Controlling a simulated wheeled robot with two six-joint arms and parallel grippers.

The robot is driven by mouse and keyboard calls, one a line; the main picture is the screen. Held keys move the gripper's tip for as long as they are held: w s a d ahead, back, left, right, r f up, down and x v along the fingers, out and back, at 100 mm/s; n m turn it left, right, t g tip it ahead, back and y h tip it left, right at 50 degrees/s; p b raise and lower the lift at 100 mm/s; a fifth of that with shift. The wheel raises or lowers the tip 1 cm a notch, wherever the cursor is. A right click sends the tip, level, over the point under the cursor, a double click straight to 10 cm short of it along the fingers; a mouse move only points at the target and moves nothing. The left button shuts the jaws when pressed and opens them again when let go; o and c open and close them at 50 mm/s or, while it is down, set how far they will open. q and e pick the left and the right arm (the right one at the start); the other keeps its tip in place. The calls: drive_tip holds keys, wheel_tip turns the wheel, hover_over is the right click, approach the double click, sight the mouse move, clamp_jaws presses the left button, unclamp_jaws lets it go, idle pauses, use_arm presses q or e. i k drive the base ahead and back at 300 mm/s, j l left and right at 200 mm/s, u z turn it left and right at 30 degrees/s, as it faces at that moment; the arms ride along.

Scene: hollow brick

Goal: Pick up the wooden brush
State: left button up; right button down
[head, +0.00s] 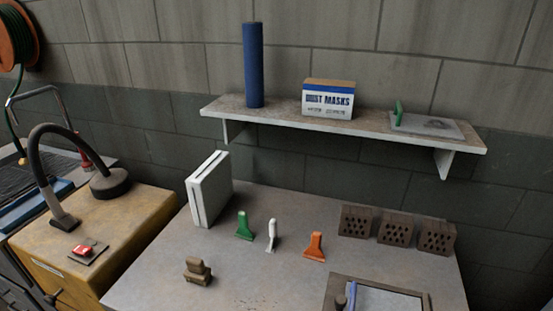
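A small brown object that looks like the wooden brush (198,271) sits on the front left part of the grey table (150,285) in the head view. It has a wide lower block and a raised part on top. Nothing touches it. Neither of my grippers is in view.
Green (244,226), white (272,236) and orange (314,246) tools stand behind and right of the brush. A white upright case (209,189) stands at the back left. Hollow bricks (395,229) line the back right. A framed tray (426,297) is at the front right.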

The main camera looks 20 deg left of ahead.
sight(196, 272)
drive_tip(key=u, duration=1.25)
